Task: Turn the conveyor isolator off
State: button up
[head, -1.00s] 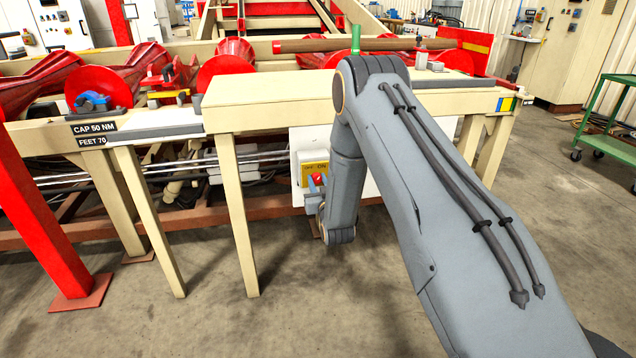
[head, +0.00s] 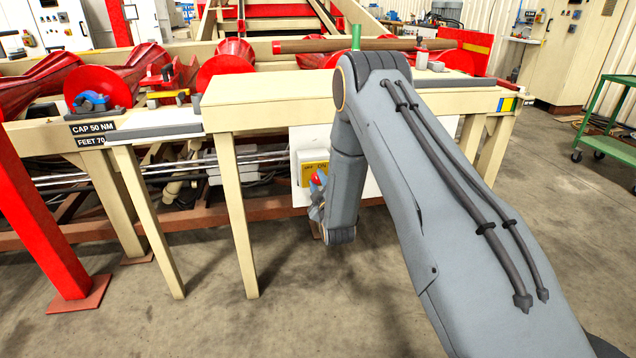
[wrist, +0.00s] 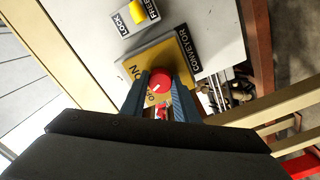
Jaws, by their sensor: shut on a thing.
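The conveyor isolator has a yellow plate (wrist: 140,65) marked CONVEYOR and ON, with a red knob (wrist: 160,80) on it. More lettering lies partly hidden by the fingers. A small white mark shows on the knob. My gripper (wrist: 160,92) is shut on the red knob, one blue-grey finger on each side. In the head view, the yellow plate (head: 308,172) sits on a white panel under the cream table, and the red knob (head: 318,177) shows just left of my forearm. My gripper (head: 317,193) is partly hidden there by my arm.
A yellow knob (wrist: 137,12) on a LOCK/FREE plate (wrist: 124,22) is close by on the same panel. The cream table (head: 270,103) overhangs the panel, with its leg (head: 237,215) to the left. The floor in front is clear.

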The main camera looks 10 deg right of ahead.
jog(key=shift+n, duration=2.2)
jog(key=o, duration=1.1)
jog(key=shift+c, duration=0.2)
jog(key=shift+s, duration=0.1)
jog(key=s, duration=0.7)
jog(key=shift+s, duration=0.3)
